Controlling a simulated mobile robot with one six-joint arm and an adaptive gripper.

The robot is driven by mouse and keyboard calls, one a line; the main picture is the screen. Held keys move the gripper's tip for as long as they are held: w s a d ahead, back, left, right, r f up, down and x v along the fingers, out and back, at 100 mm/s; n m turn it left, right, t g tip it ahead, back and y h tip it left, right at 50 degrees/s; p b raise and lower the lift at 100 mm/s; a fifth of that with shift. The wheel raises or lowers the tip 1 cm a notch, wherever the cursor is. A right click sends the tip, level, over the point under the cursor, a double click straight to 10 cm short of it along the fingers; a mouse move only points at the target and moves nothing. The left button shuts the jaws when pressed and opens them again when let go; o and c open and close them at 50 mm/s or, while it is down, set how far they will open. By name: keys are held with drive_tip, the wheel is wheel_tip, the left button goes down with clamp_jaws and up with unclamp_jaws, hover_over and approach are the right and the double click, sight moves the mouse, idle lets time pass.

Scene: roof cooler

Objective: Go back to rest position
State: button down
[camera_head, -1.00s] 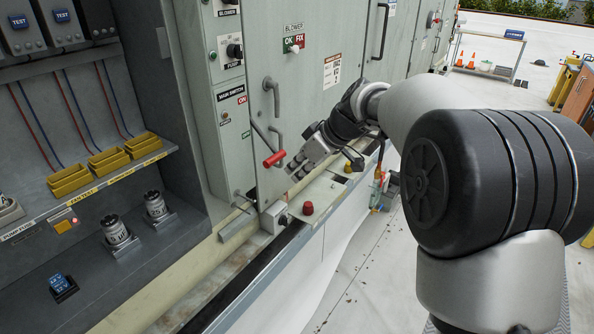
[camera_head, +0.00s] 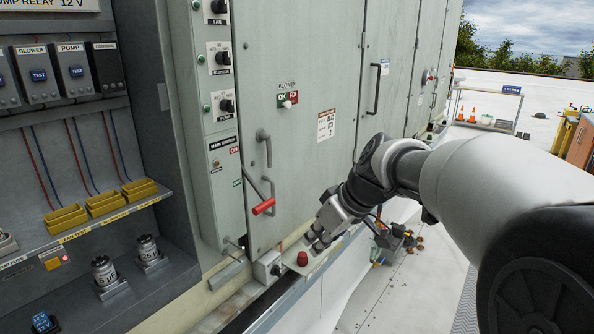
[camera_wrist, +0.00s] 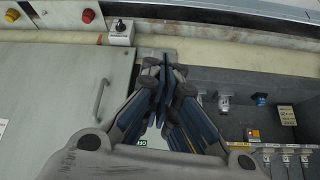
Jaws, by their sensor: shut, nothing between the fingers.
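My gripper (camera_head: 314,243) is in front of the lower part of the grey-green cabinet, near the ledge, right of the red-gripped lever (camera_head: 263,207). Its fingers are together with nothing between them. In the wrist view, the shut fingers (camera_wrist: 163,65) point up the picture, with the cabinet door on the left and the open dark compartment on the right. My arm reaches in from the right in the head view. No rest position is marked in view.
A red knob (camera_head: 302,258) stands on the ledge close below my gripper. The open compartment (camera_head: 75,270) with yellow bins (camera_head: 105,203) is at left. Door handles (camera_head: 374,89) stick out of the cabinet. Clutter (camera_head: 395,242) lies on the roof floor behind my arm.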

drive_tip(key=s+d+f+m+h, duration=0.1)
drive_tip(key=s+d+m, duration=0.1)
drive_tip(key=s, duration=0.8)
drive_tip(key=s+d+f+m+h, duration=0.2)
drive_tip(key=s+d+m, duration=0.1)
drive_tip(key=s, duration=0.7)
drive_tip(key=s+d+f+m+h, duration=0.1)
drive_tip(key=s+d+m, duration=0.2)
drive_tip(key=s, duration=0.7)
drive_tip(key=shift+s+d+f+h, duration=0.2)
drive_tip(key=shift+d+h, duration=0.1)
drive_tip(key=shift+d, duration=0.5)
drive_tip(key=shift+a, duration=0.1)
